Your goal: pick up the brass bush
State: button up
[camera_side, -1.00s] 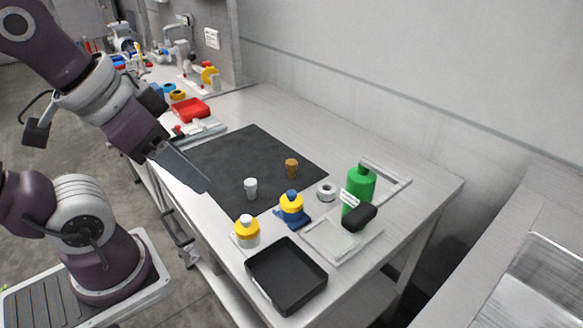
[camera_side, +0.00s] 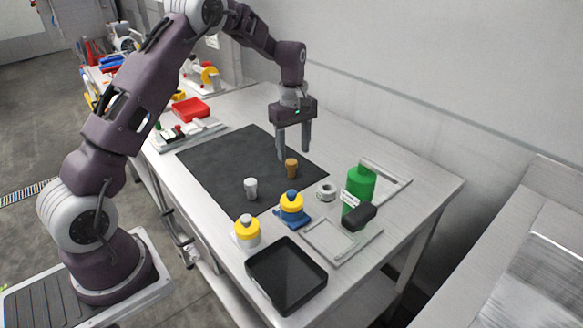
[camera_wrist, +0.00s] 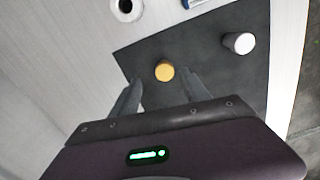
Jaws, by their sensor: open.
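The brass bush (camera_side: 291,168) is a small orange-brown piece, wider at the top, standing upright on the black mat (camera_side: 222,172) near its right side. In the wrist view the bush (camera_wrist: 165,71) shows as a round golden top, just beyond and between the fingertips. My gripper (camera_side: 293,154) is open and points down above the mat, with its fingertips close to the bush and a little behind it in the side view. The gripper (camera_wrist: 162,85) has nothing between its fingers. A similar white-grey piece (camera_side: 251,188) stands on the mat to the left of the bush; it also shows in the wrist view (camera_wrist: 239,43).
A black tray (camera_side: 318,287) sits at the front edge. The back of the mat is clear.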

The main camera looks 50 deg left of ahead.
aim_at(291, 161)
jog(key=f, duration=0.6)
jog(key=shift+s, duration=0.35)
jog(key=shift+r, duration=0.1)
grip_shut()
